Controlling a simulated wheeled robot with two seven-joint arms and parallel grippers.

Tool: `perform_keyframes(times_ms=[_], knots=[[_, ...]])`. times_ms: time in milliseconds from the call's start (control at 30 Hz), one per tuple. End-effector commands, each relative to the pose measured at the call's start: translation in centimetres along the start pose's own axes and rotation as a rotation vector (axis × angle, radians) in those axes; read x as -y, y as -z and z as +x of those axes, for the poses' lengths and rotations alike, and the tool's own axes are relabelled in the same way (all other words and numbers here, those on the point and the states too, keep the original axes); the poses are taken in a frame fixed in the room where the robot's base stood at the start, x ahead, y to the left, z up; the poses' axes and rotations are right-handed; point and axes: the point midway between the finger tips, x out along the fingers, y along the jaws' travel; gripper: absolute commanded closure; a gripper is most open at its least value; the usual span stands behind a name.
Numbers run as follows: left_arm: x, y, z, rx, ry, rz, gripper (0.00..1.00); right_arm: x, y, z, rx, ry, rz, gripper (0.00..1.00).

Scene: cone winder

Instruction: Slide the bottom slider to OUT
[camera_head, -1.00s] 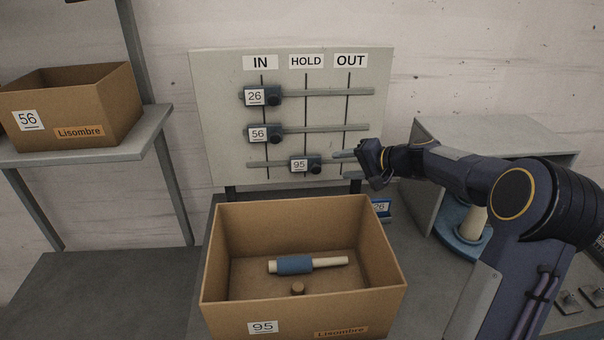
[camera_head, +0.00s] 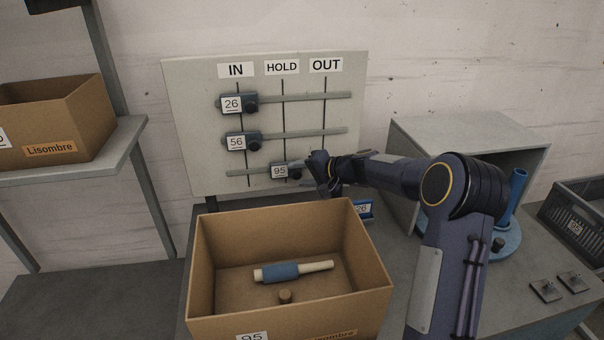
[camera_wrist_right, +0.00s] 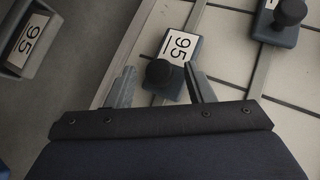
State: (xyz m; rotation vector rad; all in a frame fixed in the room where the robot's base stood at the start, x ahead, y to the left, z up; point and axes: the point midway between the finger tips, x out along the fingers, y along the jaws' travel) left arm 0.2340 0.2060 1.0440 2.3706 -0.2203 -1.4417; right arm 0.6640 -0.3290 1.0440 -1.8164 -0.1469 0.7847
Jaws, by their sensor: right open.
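The bottom slider (camera_head: 281,171), labelled 95, sits on the lowest rail of the board (camera_head: 190,120) at the HOLD line. It also shows in the right wrist view (camera_wrist_right: 165,72) with its dark round knob. My right gripper (camera_head: 305,171) is at the right of this slider. In the right wrist view its two open fingers (camera_wrist_right: 162,88) stand on either side of the knob; I cannot tell whether they touch it. The OUT label (camera_head: 325,65) is at the board's top right. My left gripper is not in view.
Sliders 26 (camera_head: 238,103) and 56 (camera_head: 242,141) are at IN on the rails above. An open cardboard box (camera_head: 210,325) with a blue-wrapped spindle (camera_head: 292,271) stands in front of the board. A grey housing (camera_head: 460,128) stands at right. Another box (camera_head: 50,149) is on the left shelf.

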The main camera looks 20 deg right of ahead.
Motion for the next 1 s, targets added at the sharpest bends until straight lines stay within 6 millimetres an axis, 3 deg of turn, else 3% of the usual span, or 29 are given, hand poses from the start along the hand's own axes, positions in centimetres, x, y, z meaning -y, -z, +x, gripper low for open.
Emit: perform_keyframes(times_ms=[67, 433, 733, 1000], knots=[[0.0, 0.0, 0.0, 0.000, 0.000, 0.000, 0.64, 0.0, 0.0, 0.0, 0.000, 0.000, 0.000, 0.52], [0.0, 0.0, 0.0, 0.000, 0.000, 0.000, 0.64, 0.0, 0.0, 0.0, 0.000, 0.000, 0.000, 0.99], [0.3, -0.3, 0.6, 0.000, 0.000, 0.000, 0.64, -0.8, 0.8, -0.7, -0.004, 0.000, 0.001, 1.00], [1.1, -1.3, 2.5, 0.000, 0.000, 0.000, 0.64, -4.1, 5.2, -5.1, -0.006, -0.002, 0.002, 1.00]])
